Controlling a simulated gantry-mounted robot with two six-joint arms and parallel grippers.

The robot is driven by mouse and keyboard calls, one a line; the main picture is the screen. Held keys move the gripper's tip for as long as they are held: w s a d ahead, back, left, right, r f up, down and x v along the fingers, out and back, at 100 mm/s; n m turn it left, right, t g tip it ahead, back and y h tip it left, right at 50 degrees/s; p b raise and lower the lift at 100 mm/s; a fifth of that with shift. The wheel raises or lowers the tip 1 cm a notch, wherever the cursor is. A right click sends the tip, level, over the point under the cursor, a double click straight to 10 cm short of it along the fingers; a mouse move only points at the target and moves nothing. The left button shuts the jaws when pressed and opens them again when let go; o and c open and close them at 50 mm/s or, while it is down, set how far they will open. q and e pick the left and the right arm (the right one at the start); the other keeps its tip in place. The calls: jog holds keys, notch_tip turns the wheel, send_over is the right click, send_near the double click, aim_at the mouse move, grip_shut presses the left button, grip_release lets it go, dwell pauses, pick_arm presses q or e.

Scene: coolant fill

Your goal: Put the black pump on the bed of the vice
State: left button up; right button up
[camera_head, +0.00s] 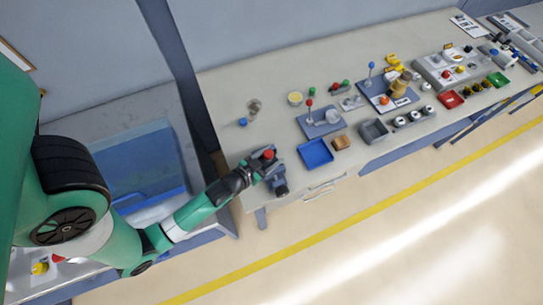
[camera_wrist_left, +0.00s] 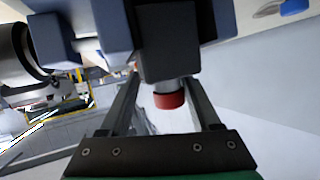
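My left gripper (camera_head: 262,163) reaches from the left to the vice (camera_head: 277,184) at the near left corner of the bench. In the left wrist view, a dark block with a silver neck and a red cap (camera_wrist_left: 168,100), apparently the black pump (camera_wrist_left: 165,55), is at the fingertips (camera_wrist_left: 162,85). One finger is on each side of it. Blue-grey vice parts (camera_wrist_left: 110,25) are close around the dark block. I cannot tell whether the fingers press on it or whether it rests on the bed. In the head view a red spot (camera_head: 268,154) shows at the gripper. My right gripper is out of view.
A blue tray (camera_head: 316,153) and a brown block (camera_head: 341,142) lie right of the vice. A grey bin (camera_head: 374,130) and several stations with coloured knobs stand further right. A small blue item (camera_head: 243,122) lies behind the gripper. The floor in front is clear.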

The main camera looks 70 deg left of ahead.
pick_arm(q)
jog(key=o, duration=0.5)
jog(key=shift+d, duration=0.1)
jog(key=shift+s+d+r, duration=0.2)
jog(key=shift+s+d, duration=0.05)
jog(key=shift+s, duration=0.1)
jog(key=v, duration=0.5)
jog(key=shift+s+d, duration=0.25)
jog(key=shift+s, duration=0.1)
jog(key=b+v, duration=0.2)
jog(key=v, duration=0.3)
jog(key=shift+r+b, duration=0.2)
jog(key=shift+b, duration=0.15)
